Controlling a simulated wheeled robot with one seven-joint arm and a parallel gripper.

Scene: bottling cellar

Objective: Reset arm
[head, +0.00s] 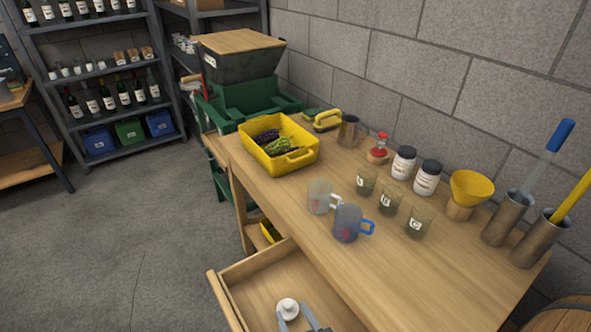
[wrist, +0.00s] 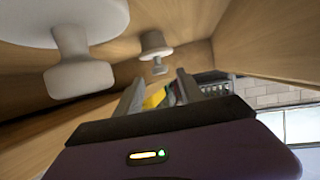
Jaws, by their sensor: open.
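My gripper (head: 292,310) is low in the head view, over or inside the open wooden drawer (head: 246,263). Its two fingers are apart, and a white knobbed piece (head: 288,307) shows by their tips. In the wrist view the fingers (wrist: 160,84) stand apart with nothing gripped between them. Two white knobbed pieces show there, a large near one (wrist: 78,75) at upper left and a smaller one (wrist: 156,44) near the fingertips. I cannot tell whether a finger touches one. The rest of my arm is out of the head view.
The wooden table (head: 400,285) above the drawer holds a yellow tub (head: 266,158), two jugs (head: 347,223), several lettered glasses (head: 388,201), white jars (head: 427,177), a yellow funnel (head: 471,187) and metal cylinders (head: 506,220). Floor at left (head: 100,250) is clear.

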